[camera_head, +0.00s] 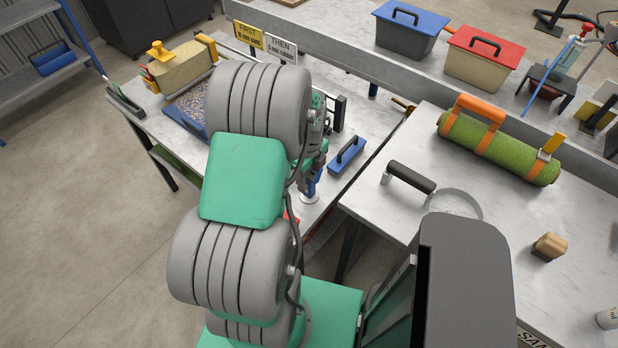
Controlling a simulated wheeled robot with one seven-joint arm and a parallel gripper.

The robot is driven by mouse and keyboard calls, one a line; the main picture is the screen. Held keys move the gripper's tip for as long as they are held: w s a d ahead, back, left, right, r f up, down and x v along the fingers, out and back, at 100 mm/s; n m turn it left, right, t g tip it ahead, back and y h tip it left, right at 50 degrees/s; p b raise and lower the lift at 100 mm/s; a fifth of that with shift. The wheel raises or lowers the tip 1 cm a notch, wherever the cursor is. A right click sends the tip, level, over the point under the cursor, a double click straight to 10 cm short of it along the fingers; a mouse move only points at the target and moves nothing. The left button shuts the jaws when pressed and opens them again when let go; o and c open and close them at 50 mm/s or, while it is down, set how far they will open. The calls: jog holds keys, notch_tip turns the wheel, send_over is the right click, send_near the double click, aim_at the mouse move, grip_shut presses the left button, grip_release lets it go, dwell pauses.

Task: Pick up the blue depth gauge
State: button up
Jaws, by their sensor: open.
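The blue depth gauge (311,189) appears to be the small upright blue piece with a pale round foot on the left table, just right of my arm. My gripper (313,172) hangs at the end of my arm, close over the top of the gauge. It is open. The fingers are small and partly hidden by my arm, so I cannot tell whether they touch the gauge or stand around it.
A blue float with a black handle (347,155) lies right of the gauge. A red item (291,216) lies near the table's front edge. The right table holds a green turf roll (490,146), a dark-handled ring tool (411,177) and a wooden block (549,246).

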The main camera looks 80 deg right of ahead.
jog(key=shift+f, duration=0.15)
grip_shut()
dwell(0.4)
